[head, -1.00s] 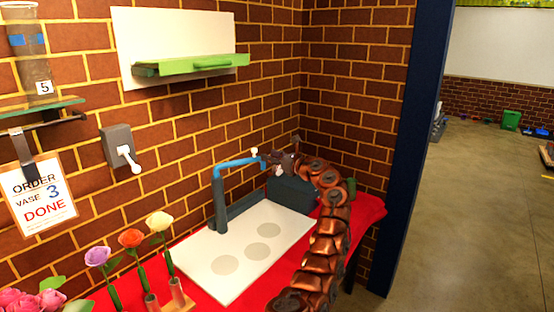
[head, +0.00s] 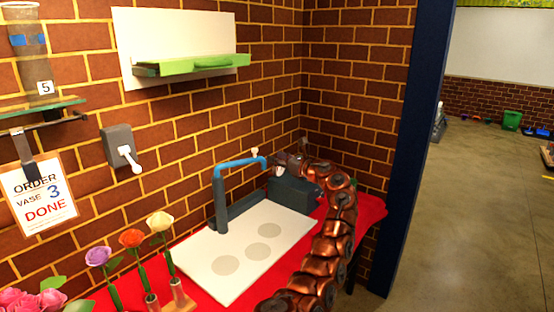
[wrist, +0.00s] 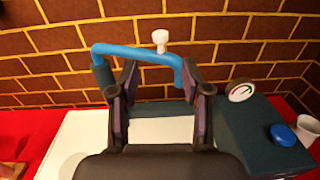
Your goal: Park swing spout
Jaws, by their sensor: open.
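In the head view my gripper (head: 288,160) is just right of the spout's free end, above the dark box.
The dark box (head: 292,194) carries a gauge (wrist: 241,92) and a blue button (wrist: 283,134). The white board (head: 225,283) has several grey circles and is bare. Flowers in holders (head: 160,222) stand front left. A wall lever (head: 128,158) and green shelf (head: 190,66) are on the brick wall.

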